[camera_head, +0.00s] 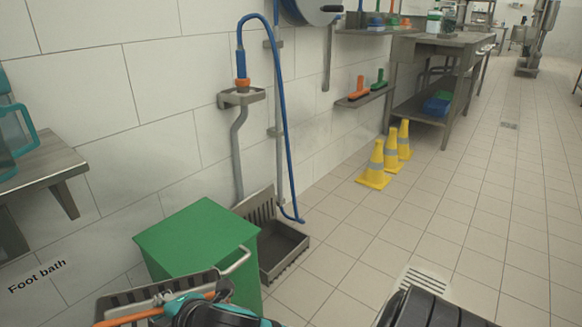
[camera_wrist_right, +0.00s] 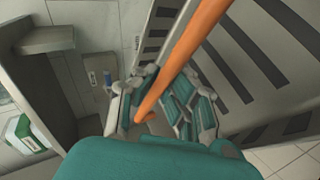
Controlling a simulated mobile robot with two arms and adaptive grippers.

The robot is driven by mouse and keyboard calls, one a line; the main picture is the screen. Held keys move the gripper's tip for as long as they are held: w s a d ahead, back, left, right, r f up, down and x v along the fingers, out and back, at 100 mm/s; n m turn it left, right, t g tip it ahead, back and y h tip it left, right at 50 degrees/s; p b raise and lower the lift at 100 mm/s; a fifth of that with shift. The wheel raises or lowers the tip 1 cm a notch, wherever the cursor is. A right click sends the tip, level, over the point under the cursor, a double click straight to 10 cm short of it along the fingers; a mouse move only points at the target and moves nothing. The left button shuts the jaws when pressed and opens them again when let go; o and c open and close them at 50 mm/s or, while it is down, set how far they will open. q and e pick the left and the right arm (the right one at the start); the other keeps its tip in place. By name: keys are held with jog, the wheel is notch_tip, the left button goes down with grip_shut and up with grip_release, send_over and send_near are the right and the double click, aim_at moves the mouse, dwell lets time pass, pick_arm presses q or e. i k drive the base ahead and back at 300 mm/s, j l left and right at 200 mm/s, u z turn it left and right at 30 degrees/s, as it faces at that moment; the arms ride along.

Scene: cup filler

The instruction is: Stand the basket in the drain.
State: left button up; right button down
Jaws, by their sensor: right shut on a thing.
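A grey slotted basket (camera_head: 143,294) with an orange bar along it is at the lower left of the head view, partly cut off by the frame edge. My right gripper (camera_head: 205,300) is shut on its orange bar. In the right wrist view the orange bar (camera_wrist_right: 190,55) runs between the fingers of the gripper (camera_wrist_right: 158,105), with the slotted grey side of the basket (camera_wrist_right: 250,75) beside it. A floor drain with a white slotted grate (camera_head: 422,281) lies in the tiles at the lower right, apart from the basket. My left gripper is not in view.
A green box (camera_head: 200,240) stands directly behind the basket. A grey foot bath tray (camera_head: 283,248) sits by the wall, with a blue hose (camera_head: 287,150) above it. Yellow cones (camera_head: 375,166) stand farther back. Open tiled floor (camera_head: 480,200) is at the right.

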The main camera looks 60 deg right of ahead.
aim_at(273, 256)
jog(key=l+u, duration=0.1)
jog(key=l, duration=0.85)
jog(key=k+l+u, duration=0.1)
jog(key=l, duration=0.8)
jog(key=l+u, duration=0.1)
jog(key=l, duration=0.85)
jog(key=i+l, duration=0.1)
jog(key=l, duration=0.25)
jog(key=i+l, duration=0.1)
jog(key=l, duration=0.2)
jog(key=i+l+u, duration=0.1)
jog(key=l, duration=0.25)
jog(key=i+l, duration=0.1)
jog(key=l, duration=0.2)
